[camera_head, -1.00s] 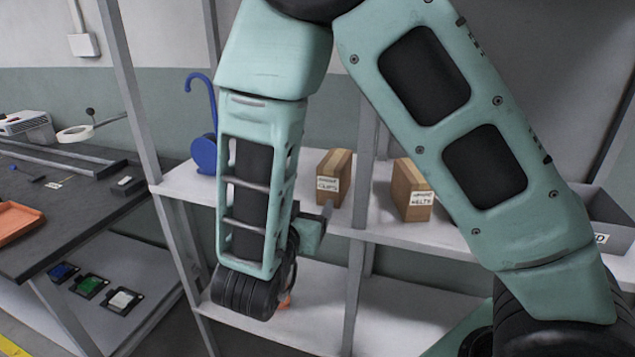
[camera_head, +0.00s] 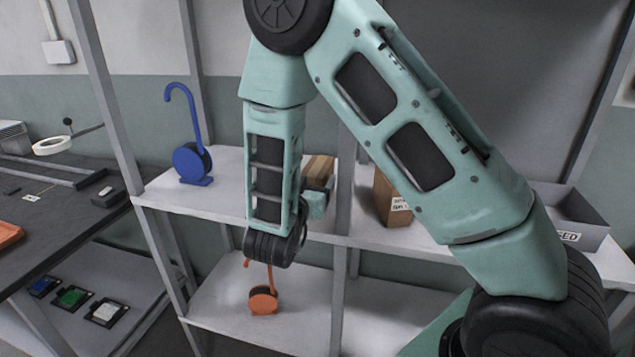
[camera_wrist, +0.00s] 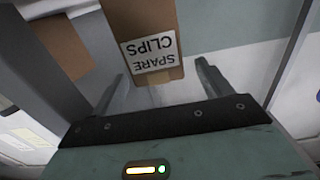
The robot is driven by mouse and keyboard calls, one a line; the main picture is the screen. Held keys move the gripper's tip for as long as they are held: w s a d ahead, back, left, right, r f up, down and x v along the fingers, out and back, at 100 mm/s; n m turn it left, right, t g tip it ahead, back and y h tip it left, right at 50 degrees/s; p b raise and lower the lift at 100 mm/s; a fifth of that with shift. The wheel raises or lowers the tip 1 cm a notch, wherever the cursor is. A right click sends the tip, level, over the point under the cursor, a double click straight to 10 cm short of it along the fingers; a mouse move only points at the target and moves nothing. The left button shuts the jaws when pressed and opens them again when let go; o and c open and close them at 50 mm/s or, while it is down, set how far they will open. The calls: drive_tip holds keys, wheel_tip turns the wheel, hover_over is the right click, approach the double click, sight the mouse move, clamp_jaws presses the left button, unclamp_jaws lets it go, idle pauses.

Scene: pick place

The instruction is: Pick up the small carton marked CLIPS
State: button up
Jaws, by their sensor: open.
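The small carton marked SPARE CLIPS (camera_wrist: 142,18) is brown with a white label, upside down in the wrist view at top centre. It stands on the upper shelf (camera_head: 223,195), and in the head view its top (camera_head: 319,168) shows behind my arm, its lower part hidden. My gripper (camera_wrist: 163,70) is open, with one finger towards each side of the carton's label end. The carton appears just ahead of the fingertips; I cannot tell whether any part is between them. In the head view my gripper (camera_head: 316,205) is in front of the carton.
A larger brown carton (camera_head: 386,203) stands to the right, past a shelf post (camera_head: 343,205). A blue hooked object (camera_head: 192,163) stands to the left and an orange one (camera_head: 263,300) on the lower shelf. A grey bin (camera_head: 580,212) is at far right.

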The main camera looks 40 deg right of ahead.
sight(316, 169)
drive_tip(key=p+x, duration=0.1)
drive_tip(key=x, duration=0.3)
drive_tip(key=shift+s+r, duration=0.1)
drive_tip(key=shift+r, duration=0.05)
drive_tip(key=shift+w+d, duration=0.4)
drive_tip(key=shift+d, duration=0.05)
drive_tip(key=c, duration=1.2)
